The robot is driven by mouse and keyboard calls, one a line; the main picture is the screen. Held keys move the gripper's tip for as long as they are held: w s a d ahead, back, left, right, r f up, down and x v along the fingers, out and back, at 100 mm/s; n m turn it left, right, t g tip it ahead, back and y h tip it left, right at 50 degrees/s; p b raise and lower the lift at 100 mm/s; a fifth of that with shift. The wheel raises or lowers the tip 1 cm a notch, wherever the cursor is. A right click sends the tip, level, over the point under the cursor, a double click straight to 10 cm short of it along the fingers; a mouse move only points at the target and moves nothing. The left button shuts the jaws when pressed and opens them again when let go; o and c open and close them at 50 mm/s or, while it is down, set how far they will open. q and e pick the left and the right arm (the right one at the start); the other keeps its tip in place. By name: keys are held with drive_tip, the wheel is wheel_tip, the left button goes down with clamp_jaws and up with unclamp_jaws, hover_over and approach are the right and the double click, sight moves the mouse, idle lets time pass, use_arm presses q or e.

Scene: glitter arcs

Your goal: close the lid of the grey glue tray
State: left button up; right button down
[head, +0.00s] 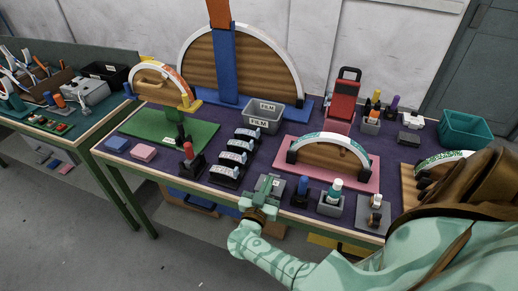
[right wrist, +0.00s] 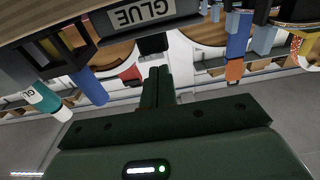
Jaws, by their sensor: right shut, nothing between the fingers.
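The grey glue tray (head: 277,188) is small and sits at the table's front edge, partly covered by my right gripper (head: 266,187). In the right wrist view a grey panel with a GLUE label (right wrist: 145,17) is close at the top, just beyond the fingertips. I cannot tell the lid's exact angle or whether the fingers touch it. My right gripper, also in the right wrist view (right wrist: 157,75), has its fingers together with nothing between them. My left gripper is not in view.
A blue bottle (head: 303,188) and a teal bottle (head: 336,187) in a grey holder stand right of the tray. Several black label stands (head: 228,168) are to its left. A pink base with an arch (head: 328,147) and a grey FILM bin (head: 262,117) stand behind.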

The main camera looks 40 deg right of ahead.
drive_tip(key=shift+s+a+f+t+h+b, duration=0.1)
drive_tip(key=shift+a+f+t+h+b, duration=0.1)
drive_tip(key=shift+f+h+b, duration=0.3)
drive_tip(key=shift+s+a+f+t+h+b, duration=0.1)
drive_tip(key=shift+f+t+h+b, duration=0.1)
drive_tip(key=shift+f+h+b, duration=0.3)
drive_tip(key=shift+a+f+b, duration=0.1)
drive_tip(key=shift+f+b, duration=0.05)
drive_tip(key=shift+b, duration=0.25)
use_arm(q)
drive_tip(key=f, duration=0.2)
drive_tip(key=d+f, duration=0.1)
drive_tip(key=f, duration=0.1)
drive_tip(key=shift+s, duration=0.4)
use_arm(e)
drive_tip(key=shift+s+f, duration=0.1)
